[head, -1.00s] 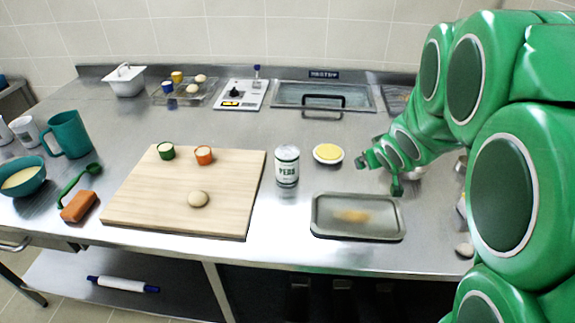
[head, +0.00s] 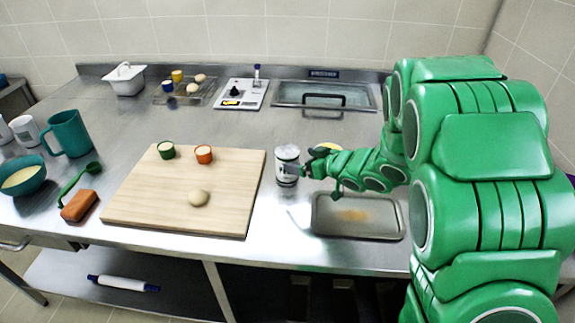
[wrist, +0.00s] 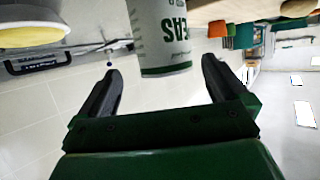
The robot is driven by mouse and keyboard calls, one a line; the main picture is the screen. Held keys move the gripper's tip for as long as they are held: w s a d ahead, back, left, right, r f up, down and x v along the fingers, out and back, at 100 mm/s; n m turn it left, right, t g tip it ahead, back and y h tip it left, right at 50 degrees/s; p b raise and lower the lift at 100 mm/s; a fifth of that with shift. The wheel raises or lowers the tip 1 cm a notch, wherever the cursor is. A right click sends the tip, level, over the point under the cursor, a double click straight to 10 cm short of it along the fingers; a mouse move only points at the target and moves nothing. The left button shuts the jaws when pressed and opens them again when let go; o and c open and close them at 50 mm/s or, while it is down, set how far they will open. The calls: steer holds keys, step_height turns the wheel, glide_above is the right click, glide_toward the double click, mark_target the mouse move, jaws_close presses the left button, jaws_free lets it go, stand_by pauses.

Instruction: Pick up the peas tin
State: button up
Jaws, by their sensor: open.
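The peas tin (head: 286,168) stands upright on the steel counter, just right of the cutting board. It is white and silver with dark green bands and PEAS lettering. My gripper (head: 308,171) is at the tin's right side in the head view and hides part of its right edge. In the wrist view the tin (wrist: 163,40) appears upside down, ahead of and between the open fingers of my gripper (wrist: 160,85). The fingers are apart, with a gap on either side of the tin in the picture, and nothing is held.
The wooden board (head: 150,205) lies left of the tin, with two small cups and a dough ball on it. A metal tray (head: 330,228) sits to the front right. A yellow-filled dish (head: 330,146) stands behind my gripper. Clear counter lies behind the tin.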

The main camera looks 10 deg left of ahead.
mark_target(287, 158)
steer(key=shift+s+x, duration=0.25)
steer(key=shift+x, duration=3.25)
steer(key=shift+a+f, duration=0.1)
steer(key=shift+a, duration=0.05)
steer(key=shift+c, duration=0.3)
steer(key=c, duration=1.2)
